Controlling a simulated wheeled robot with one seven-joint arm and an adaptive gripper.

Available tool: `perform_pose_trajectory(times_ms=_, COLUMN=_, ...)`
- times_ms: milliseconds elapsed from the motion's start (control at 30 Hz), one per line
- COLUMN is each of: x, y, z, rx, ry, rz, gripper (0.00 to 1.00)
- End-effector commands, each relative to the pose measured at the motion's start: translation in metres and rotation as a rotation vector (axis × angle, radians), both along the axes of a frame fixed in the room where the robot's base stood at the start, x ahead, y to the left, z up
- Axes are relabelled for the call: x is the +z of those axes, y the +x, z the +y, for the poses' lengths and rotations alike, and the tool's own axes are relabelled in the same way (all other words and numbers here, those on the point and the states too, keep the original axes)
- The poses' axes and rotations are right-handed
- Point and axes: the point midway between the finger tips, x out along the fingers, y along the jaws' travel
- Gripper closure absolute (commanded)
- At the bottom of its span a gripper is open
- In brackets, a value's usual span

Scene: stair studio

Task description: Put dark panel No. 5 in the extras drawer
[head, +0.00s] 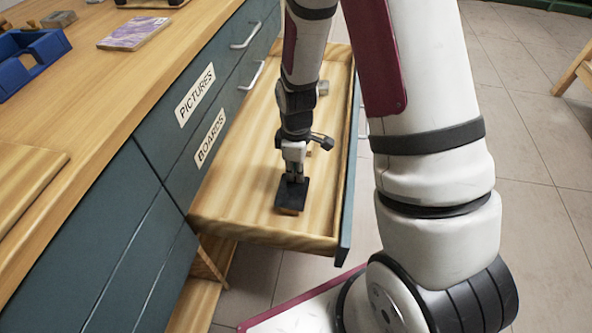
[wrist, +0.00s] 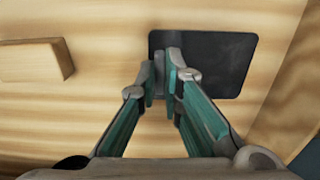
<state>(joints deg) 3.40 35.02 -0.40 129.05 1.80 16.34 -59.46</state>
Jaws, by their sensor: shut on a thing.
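A small dark panel (head: 291,198) with a brownish near edge is over the floor of the open wooden drawer (head: 235,205). My gripper (head: 296,178) points down inside the drawer and is shut on the panel. In the wrist view the fingertips (wrist: 166,72) meet at the left part of the panel (wrist: 222,62). The panel looks level, at or just above the drawer floor; I cannot tell if it touches. No number shows on it. The drawer's front faces away, so its label is hidden.
A wooden block (wrist: 34,61) lies in the drawer. A greyish piece (head: 323,88) is at its far end. Closed drawers labelled PICTURES (head: 195,95) and BOARDS (head: 210,138) are above left. The worktop holds a blue tray (head: 38,62) and a purple picture (head: 135,33).

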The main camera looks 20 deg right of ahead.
Motion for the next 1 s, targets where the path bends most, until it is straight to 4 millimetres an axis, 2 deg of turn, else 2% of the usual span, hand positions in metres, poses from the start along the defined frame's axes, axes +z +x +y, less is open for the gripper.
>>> perform_pose_trajectory(times_ms=367, x=-0.0038, y=0.0000, z=-0.0001, rx=-0.001, ry=0.000, rz=0.000, gripper=1.00)
perform_pose_trajectory(times_ms=400, x=-0.0034, y=0.0001, z=0.0000, rx=-0.001, ry=0.000, rz=0.000, gripper=0.83)
perform_pose_trajectory(times_ms=467, x=-0.0033, y=0.0001, z=0.0000, rx=-0.001, ry=0.000, rz=0.000, gripper=0.70)
perform_pose_trajectory(times_ms=1000, x=-0.0033, y=0.0000, z=0.0000, rx=0.000, ry=0.000, rz=0.000, gripper=0.69)
